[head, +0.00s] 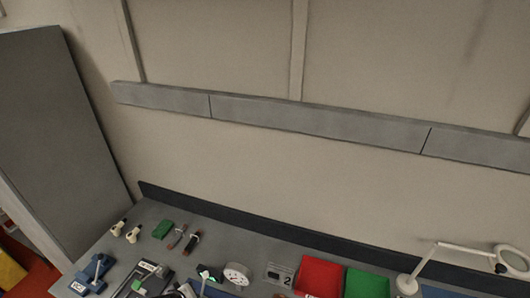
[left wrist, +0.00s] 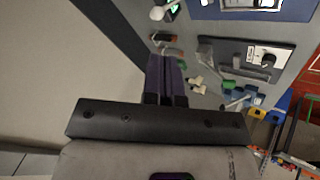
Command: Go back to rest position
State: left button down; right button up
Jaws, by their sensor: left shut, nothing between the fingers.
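My left gripper (left wrist: 167,65) shows in the left wrist view with its two dark purple fingers pressed together and nothing between them. It points over the grey workbench, which also shows along the bottom of the head view (head: 150,210). I cannot make out the left gripper clearly in the head view. My right gripper is in neither view.
The bench holds a red tray (head: 318,277), a green tray (head: 367,284), a white lamp (head: 407,284), a round gauge (head: 236,273), a green block (head: 163,229), cream pieces (head: 133,233) and a blue tool (head: 93,275). A wall stands behind; a grey panel (head: 60,110) rises at left.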

pick_arm(q)
jog(key=s+r+m, duration=0.4)
jog(key=r+m, duration=0.1)
jog(key=r, duration=0.6)
jog(key=s+r+m, duration=0.1)
jog(key=s+m, duration=0.1)
jog(key=s, duration=0.6)
jog(key=s+d+f+m+g, duration=0.1)
jog(key=s+f, duration=0.3)
jog(key=s, duration=0.7)
jog(key=s+d+f+m+g, duration=0.1)
jog(key=s+f, duration=0.3)
jog(key=s, duration=0.7)
jog(key=shift+f+g+y, duration=0.3)
jog(key=shift+g+y, duration=0.1)
jog(key=shift+g, duration=0.5)
